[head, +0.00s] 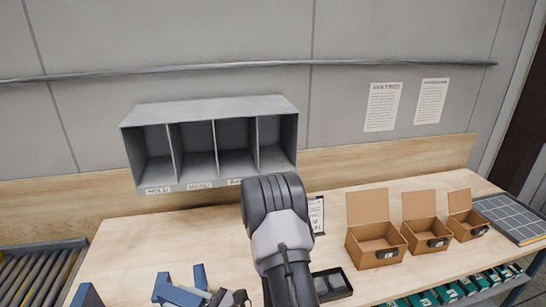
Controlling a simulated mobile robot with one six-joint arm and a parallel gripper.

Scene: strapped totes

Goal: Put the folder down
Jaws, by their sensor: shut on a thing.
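My arm rises from the bottom centre of the head view, and its dark rounded joint covers part of the table. My gripper is not in view, so I cannot see its jaws or what is between them. No folder can be made out for certain. A narrow white printed sheet with a dark edge (316,214) shows just right of my arm, partly hidden by it; I cannot tell whether it belongs to a folder. A grey sorter (215,108) with several open, empty-looking compartments stands at the back, with labels along its lower front edge.
Several open cardboard boxes (376,244) stand on the right of the wooden table (135,245). A dark tray (331,283) lies right of my arm, blue parts (178,292) at the front left. A roller conveyor (35,275) is far left, a gridded panel (512,217) far right. The left tabletop is clear.

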